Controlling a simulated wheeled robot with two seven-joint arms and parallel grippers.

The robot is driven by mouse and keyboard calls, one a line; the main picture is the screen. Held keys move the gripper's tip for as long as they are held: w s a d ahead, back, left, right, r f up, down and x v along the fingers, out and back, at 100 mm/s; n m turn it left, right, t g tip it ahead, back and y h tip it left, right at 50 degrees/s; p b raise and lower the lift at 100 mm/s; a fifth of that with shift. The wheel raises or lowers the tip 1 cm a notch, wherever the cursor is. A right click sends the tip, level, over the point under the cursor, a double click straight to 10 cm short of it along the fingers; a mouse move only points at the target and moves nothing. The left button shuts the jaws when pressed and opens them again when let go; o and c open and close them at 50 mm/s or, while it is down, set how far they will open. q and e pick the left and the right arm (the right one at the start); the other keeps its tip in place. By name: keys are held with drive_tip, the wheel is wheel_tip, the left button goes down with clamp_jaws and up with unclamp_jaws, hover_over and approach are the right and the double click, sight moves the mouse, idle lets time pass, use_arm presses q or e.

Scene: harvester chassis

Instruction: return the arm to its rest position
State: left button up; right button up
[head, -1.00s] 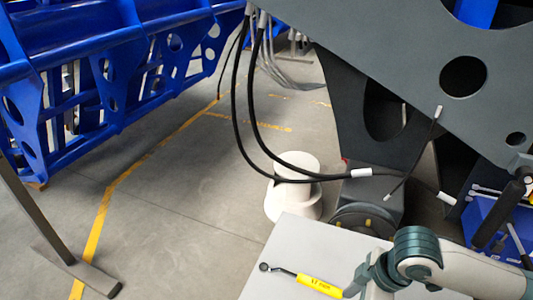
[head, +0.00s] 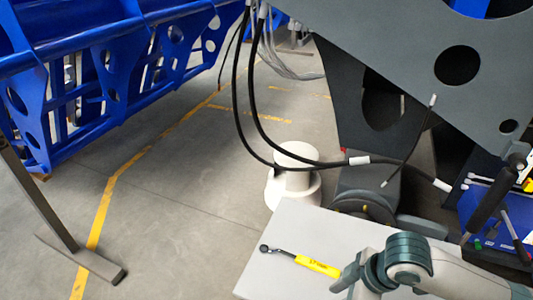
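My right arm (head: 455,275) comes in from the bottom right, over the light grey table top (head: 315,228). Its gripper (head: 346,284) is at the lower edge of the view, close to the handle end of a torque wrench with a yellow grip (head: 318,266). The wrench lies on the table top, its dark ring head to the left. The fingertips are small and partly hidden, so I cannot tell whether they are open or touch the handle. My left arm and gripper are not in view.
Black cables (head: 240,115) hang in a loop above the floor behind the table. A dark grey chassis plate (head: 400,55) overhangs the upper right. A blue tool panel (head: 490,215) stands at right. A white round base (head: 292,185) stands behind the table. Floor at left is largely clear.

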drive_tip(key=s+a+f+m+t+y, duration=0.1)
drive_tip(key=s+a+f+m+t, duration=0.15)
drive_tip(key=a, duration=0.25)
drive_tip(key=s+d+f+m+h, duration=0.5)
drive_tip(key=s+d+f+m, duration=0.4)
drive_tip(key=s+d+f, duration=0.35)
wheel_tip(320, 180, down, 29)
drive_tip(key=s+g+b, duration=0.2)
drive_tip(key=s+d+f+g+b, duration=0.1)
drive_tip(key=s+d+f, duration=0.1)
drive_tip(key=s+f, duration=1.5)
drive_tip(key=shift+s+d+f, duration=0.15)
drive_tip(key=shift+s+f, duration=0.1)
drive_tip(key=shift+f, duration=0.25)
drive_tip(key=shift+n, duration=0.25)
